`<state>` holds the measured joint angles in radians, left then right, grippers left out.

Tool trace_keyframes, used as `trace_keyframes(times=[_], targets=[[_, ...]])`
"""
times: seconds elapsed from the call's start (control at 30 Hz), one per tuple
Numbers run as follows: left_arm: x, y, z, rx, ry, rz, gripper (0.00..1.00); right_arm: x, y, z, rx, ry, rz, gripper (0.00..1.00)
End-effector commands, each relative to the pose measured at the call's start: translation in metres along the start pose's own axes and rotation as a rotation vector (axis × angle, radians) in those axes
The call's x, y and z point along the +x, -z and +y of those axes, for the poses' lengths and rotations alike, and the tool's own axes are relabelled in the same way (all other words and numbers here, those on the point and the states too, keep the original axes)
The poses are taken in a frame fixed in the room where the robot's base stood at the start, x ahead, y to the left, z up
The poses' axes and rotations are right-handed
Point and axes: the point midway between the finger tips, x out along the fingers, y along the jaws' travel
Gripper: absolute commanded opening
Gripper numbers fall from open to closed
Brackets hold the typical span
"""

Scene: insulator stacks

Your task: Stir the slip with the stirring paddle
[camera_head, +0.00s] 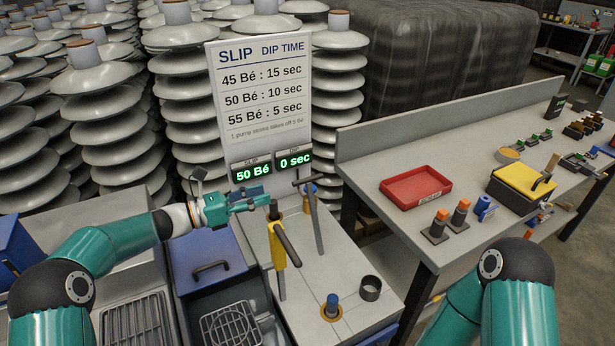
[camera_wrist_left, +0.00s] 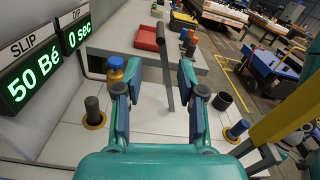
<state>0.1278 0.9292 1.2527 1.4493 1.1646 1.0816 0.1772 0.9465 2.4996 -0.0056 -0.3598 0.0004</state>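The stirring paddle (camera_head: 313,222) is a dark grey rod with a crossbar handle, standing slightly tilted at the white worktop. Its lower end and the slip are hidden. In the left wrist view the paddle (camera_wrist_left: 165,72) appears between the fingers, beyond their tips. My left gripper (camera_head: 262,201) is open and empty, pointing right towards the paddle, with a gap between them in the head view. The left wrist view also shows its spread fingers (camera_wrist_left: 155,82). The display board (camera_head: 262,95) reads SLIP 50 Bé and DIP 0 sec. My right gripper is not in view; only its arm shows.
A yellow pump (camera_head: 280,245) with a black handle stands close to my left gripper. A black ring-shaped cup (camera_head: 370,288) and a blue plug (camera_head: 332,303) are on the white worktop (camera_head: 350,262). A bench with a red tray (camera_head: 415,188) is at right. Insulator stacks (camera_head: 187,90) stand behind.

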Motion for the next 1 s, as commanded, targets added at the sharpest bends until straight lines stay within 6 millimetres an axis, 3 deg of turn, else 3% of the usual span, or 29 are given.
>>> trace_keyframes(times=[0.5, 0.7, 1.0], targets=[[0.102, -0.001, 0.002, 0.0, -0.009, -0.002, 0.39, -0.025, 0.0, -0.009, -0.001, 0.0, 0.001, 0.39], [0.121, -0.001, 0.003, 0.0, -0.011, -0.002, 0.39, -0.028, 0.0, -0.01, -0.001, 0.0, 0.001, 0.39], [0.126, 0.0, 0.004, -0.001, -0.012, -0.002, 0.39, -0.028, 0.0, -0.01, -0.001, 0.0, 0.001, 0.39]])
